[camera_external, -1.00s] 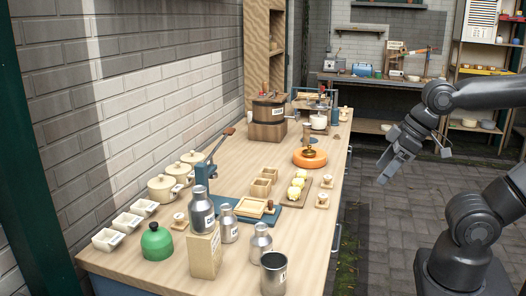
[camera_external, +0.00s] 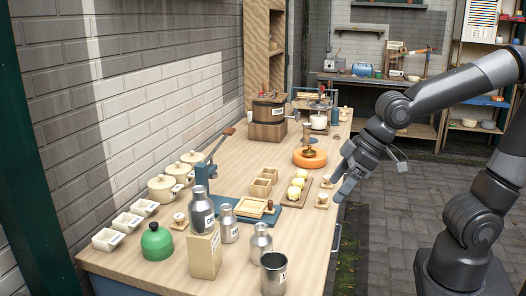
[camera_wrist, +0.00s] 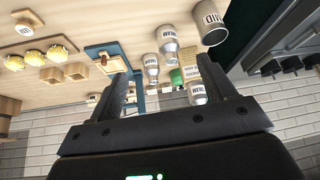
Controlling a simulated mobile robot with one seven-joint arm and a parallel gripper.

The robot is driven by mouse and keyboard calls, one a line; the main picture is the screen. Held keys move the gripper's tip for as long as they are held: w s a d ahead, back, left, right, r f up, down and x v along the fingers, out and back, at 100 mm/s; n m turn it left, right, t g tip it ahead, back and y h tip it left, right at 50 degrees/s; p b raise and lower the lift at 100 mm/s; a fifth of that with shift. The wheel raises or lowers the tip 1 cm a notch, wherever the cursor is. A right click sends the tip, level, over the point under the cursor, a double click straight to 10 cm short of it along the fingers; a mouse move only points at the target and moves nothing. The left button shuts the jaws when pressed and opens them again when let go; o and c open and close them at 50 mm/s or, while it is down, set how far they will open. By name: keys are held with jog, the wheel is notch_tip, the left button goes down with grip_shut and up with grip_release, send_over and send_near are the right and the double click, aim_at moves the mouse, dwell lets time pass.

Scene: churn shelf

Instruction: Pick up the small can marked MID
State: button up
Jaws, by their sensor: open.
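The small can that appears marked MID (camera_wrist: 209,27) is an open-topped metal cylinder with a white label. In the outside view this can (camera_external: 274,274) stands upright at the table's near right corner. My gripper (camera_external: 345,192) is open and empty, at the table's right edge beyond the can and well apart from it. In the wrist view my gripper's fingers (camera_wrist: 160,78) are spread wide, and the can lies beyond them at upper right.
A board of yellow pieces (camera_external: 296,190) and small capped blocks (camera_external: 322,201) lie near my gripper.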

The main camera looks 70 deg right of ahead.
aim_at(273, 276)
jog(key=w+a+f+n+y, duration=0.1)
jog(key=w+a+f, duration=0.25)
jog(key=a, duration=0.25)
jog(key=w+a+f+n, duration=0.2)
jog(key=w+a+f, duration=0.15)
jog(key=a, duration=0.35)
jog(key=shift+m, duration=0.3)
jog(key=shift+w+d+x, duration=0.1)
jog(key=shift+w+x, duration=0.05)
jog(key=shift+x, duration=2.6)
jog(key=shift+w+d+x, duration=0.1)
jog(key=shift+w+x, duration=0.05)
jog(key=shift+x, duration=2.6)
jog(key=shift+r, duration=0.15)
jog(key=shift+c, duration=0.2)
jog(key=c, duration=1.1)
